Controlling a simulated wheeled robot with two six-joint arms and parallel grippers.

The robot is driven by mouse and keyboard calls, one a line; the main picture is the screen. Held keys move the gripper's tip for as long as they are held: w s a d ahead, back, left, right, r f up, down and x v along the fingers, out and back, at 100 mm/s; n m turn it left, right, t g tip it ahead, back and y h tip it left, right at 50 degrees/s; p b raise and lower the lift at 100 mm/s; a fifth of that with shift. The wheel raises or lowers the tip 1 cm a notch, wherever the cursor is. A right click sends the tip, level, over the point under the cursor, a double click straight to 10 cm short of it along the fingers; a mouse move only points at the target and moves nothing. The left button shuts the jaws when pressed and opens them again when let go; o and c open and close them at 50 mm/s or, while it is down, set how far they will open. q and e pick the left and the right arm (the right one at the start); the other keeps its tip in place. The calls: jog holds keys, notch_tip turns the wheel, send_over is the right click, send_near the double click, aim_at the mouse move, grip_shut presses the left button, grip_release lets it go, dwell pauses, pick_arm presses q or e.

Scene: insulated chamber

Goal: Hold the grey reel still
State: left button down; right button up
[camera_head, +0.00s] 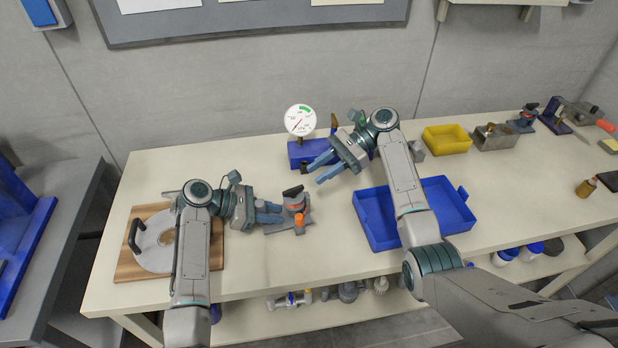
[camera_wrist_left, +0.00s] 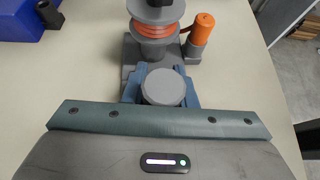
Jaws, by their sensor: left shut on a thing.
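The grey reel (camera_wrist_left: 157,30), wound with orange cord, stands upright on a grey base with an orange-capped cylinder (camera_wrist_left: 202,32) beside it. In the head view the reel (camera_head: 295,204) is right of my left gripper (camera_head: 270,211). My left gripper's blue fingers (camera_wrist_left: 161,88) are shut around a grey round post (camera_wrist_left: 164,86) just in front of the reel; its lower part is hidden. My right gripper (camera_head: 316,174) is open and empty, above the table behind and right of the reel, near a dial gauge.
The dial gauge (camera_head: 300,121) stands on a blue block (camera_head: 302,150) at the back. A blue tray (camera_head: 376,243) lies to the right, partly under my right arm. A wooden board (camera_head: 128,268) with a grey disc is at left. A yellow bin (camera_head: 447,138) stands at back right.

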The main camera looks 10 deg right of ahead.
aim_at(302, 185)
jog(key=shift+w+d+r, duration=0.1)
jog(key=shift+d, duration=0.2)
jog(key=a+f+y, duration=0.1)
jog(key=a, duration=0.1)
jog(key=s+a+f+y, duration=0.1)
jog(key=a, duration=0.1)
jog(key=a+f+g+y, duration=0.1)
jog(key=y, duration=0.1)
jog(key=shift+s+a+f, duration=0.35)
jog(key=shift+s+a, duration=0.05)
dwell(0.4)
jog(key=shift+g, duration=0.3)
grip_shut()
